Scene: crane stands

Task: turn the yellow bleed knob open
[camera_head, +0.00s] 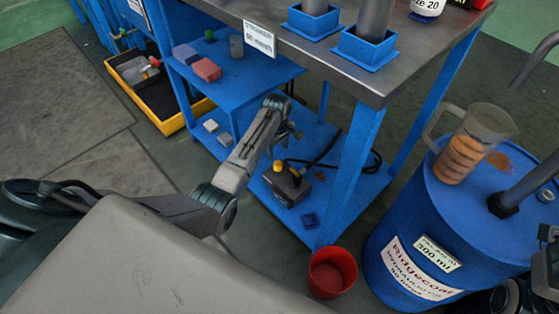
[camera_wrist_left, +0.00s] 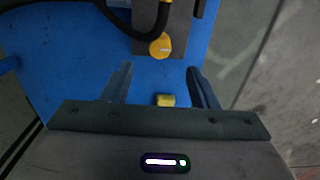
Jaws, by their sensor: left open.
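A dark box-shaped unit (camera_head: 287,186) with a black hose stands on the lower shelf of the blue cart. A yellow knob (camera_head: 278,166) sits on it. In the left wrist view a round yellow knob with a light mark (camera_wrist_left: 160,46) is on the grey unit (camera_wrist_left: 180,22), just beyond the fingertips. A smaller yellow piece (camera_wrist_left: 166,100) shows nearer the palm; what it belongs to is unclear. My left gripper (camera_head: 291,134) is above the unit. In the wrist view its fingers (camera_wrist_left: 159,72) are apart with nothing gripped. Dark parts at the right edge may be my right gripper, cut off.
The steel cart top (camera_head: 300,58) overhangs the lower shelf, and a blue leg (camera_head: 352,170) stands right of the unit. A red cup (camera_head: 332,273) is on the floor. A blue drum (camera_head: 470,225) bears a jug (camera_head: 465,150). Blocks (camera_head: 207,69) lie on the middle shelf.

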